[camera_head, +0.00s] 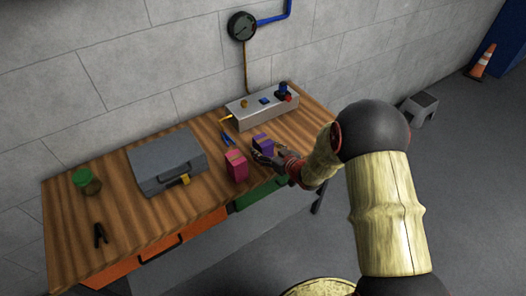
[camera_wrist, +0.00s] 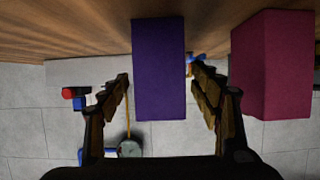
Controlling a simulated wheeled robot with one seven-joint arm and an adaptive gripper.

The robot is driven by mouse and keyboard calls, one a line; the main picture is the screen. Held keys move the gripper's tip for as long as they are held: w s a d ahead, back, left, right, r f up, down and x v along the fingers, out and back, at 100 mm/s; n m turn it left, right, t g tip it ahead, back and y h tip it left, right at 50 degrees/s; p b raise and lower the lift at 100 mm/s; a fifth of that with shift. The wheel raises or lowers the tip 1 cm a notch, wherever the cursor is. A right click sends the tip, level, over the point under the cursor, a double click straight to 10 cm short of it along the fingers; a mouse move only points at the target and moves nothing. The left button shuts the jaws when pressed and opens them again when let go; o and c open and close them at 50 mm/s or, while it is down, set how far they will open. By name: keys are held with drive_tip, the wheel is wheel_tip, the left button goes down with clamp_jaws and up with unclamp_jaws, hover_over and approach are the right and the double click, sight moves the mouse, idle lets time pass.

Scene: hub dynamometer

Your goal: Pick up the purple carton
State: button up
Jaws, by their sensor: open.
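The purple carton (camera_head: 262,143) stands on the wooden workbench, right of the pink carton (camera_head: 236,165). In the wrist view the purple carton (camera_wrist: 158,70) is in the middle, between the two fingers of my gripper (camera_wrist: 161,85). The fingers are spread, with a visible gap on each side of the carton. In the head view my gripper (camera_head: 262,156) is at the carton, reaching in from the right, and its fingers hide the carton's lower part. The pink carton (camera_wrist: 272,65) stands just right of my right finger in the wrist view.
The wooden bench (camera_head: 75,225) also holds a grey toolbox (camera_head: 165,160), a green-lidded jar (camera_head: 87,182), a black clamp (camera_head: 100,235) and a metal control box (camera_head: 262,108) at the back. A blue item (camera_head: 227,139) lies behind the pink carton. A wall gauge (camera_head: 241,26) hangs above.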

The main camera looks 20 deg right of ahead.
drive_tip(key=shift+x, duration=1.05)
drive_tip(key=c, duration=0.4)
drive_tip(key=c, duration=1)
